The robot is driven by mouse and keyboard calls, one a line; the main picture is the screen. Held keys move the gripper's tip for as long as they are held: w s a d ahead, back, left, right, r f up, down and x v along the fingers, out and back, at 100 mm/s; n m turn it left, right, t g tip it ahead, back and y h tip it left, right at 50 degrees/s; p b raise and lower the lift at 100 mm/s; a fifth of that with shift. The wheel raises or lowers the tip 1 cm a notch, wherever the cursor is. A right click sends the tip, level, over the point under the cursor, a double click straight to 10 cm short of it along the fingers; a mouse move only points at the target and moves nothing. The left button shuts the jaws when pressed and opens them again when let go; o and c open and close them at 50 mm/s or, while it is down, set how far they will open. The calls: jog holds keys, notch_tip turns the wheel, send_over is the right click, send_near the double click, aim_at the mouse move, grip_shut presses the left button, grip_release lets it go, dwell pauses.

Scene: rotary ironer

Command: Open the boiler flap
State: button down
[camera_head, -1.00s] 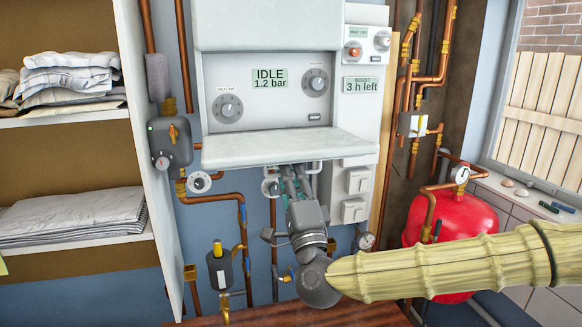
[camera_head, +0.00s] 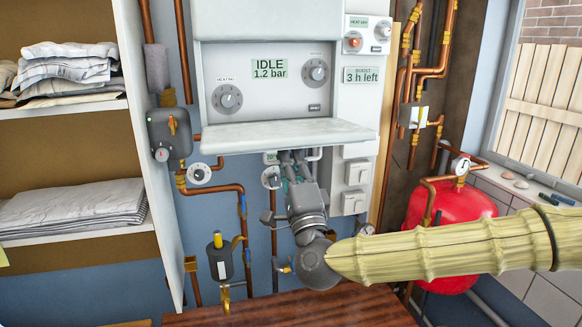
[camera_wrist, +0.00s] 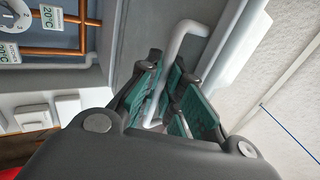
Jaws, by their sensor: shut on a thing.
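The boiler (camera_head: 330,100) hangs on the blue wall. Its white flap (camera_head: 280,136) stands out nearly level below the control panel, like a small shelf. My gripper (camera_head: 292,162) is under the flap's front edge, reaching up from below. In the wrist view, the teal finger pads of my gripper (camera_wrist: 163,98) are closed on a white bent bar handle (camera_wrist: 186,40). A bit of this handle also shows just below the flap in the head view (camera_head: 315,155). The fingertips are partly hidden by the flap in the head view.
A shelf with folded linen (camera_head: 75,207) stands at the left. Copper pipes and gauges (camera_head: 198,173) run below the boiler. A red tank (camera_head: 450,220) stands at the right. A wooden top (camera_head: 290,307) lies below my arm.

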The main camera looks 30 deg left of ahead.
jog(key=shift+s+r+b, duration=0.1)
jog(key=shift+r+b, duration=0.45)
jog(key=shift+r, duration=0.7)
jog(key=c, duration=1.8)
grip_release()
jog(key=shift+c, duration=0.2)
jog(key=shift+d, duration=0.1)
jog(key=v, duration=1.2)
jog(key=shift+f, duration=0.1)
